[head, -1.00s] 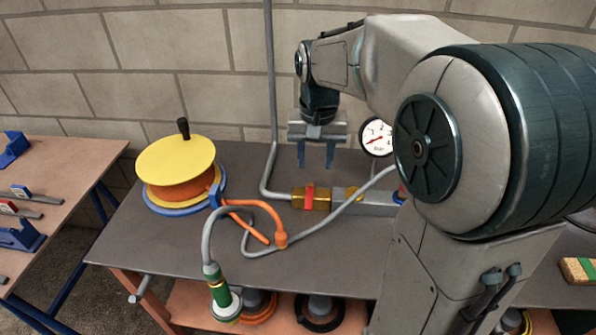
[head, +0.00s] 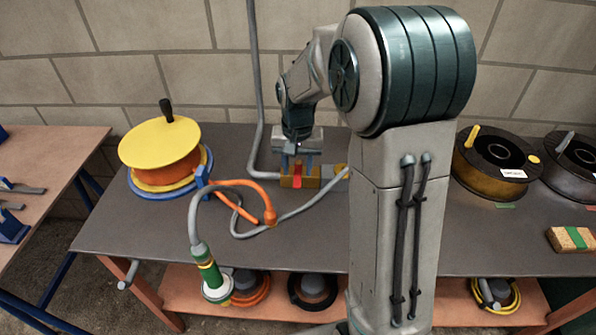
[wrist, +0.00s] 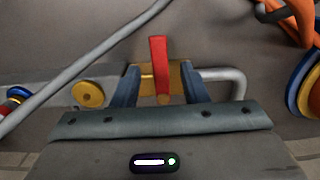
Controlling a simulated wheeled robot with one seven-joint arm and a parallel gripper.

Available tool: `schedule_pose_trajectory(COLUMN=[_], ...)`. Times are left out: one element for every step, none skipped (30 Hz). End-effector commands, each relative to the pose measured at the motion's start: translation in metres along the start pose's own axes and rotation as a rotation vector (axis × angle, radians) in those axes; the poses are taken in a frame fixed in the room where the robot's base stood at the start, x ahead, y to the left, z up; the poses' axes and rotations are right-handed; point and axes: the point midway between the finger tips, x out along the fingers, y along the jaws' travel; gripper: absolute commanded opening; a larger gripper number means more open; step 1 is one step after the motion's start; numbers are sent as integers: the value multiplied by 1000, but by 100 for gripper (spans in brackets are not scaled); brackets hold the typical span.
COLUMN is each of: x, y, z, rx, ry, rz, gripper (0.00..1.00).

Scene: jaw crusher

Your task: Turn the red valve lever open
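The red valve lever (wrist: 158,60) sits on a brass valve body (wrist: 178,80) in the grey pipe line on the table. In the wrist view it stands between the two blue fingers of my gripper (wrist: 161,88), with a gap on each side. The lever lies across the pipe line in that view. In the head view my gripper (head: 298,168) is down at the brass valve (head: 312,181), and the red lever is a small patch between the fingers. My gripper is open.
A yellow-topped orange hose reel (head: 160,145) stands left on the table. A grey hose (head: 310,205) and orange hose (head: 268,212) lie in front of the valve. Dark spools (head: 490,160) and a sponge block (head: 572,240) are at the right. A wall rises behind.

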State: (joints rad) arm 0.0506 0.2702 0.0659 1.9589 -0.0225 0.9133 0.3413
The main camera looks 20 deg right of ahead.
Motion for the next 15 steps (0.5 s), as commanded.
schedule_pose_trajectory(x=[7,10,13,15,16,17,18,18,19,19,19,19,19,19,19], y=[0,0,0,0,0,0,0,0,0,0,0,0,0,0,0], z=[0,0,0,0,0,0,0,0,0,0,0,0,0,0,0], rx=[0,0,0,0,0,0,0,0,-1,-1,-1,-1,-1,-1,-1], ry=[-2,-3,-2,-1,0,0,0,0,1,1,1,1,1,1,0], rz=[1,1,1,1,0,0,0,0,0,0,0,0,0,0,0], gripper=[40,40,40,40,40,40,40,40,40,40,40,40,40,40,37])
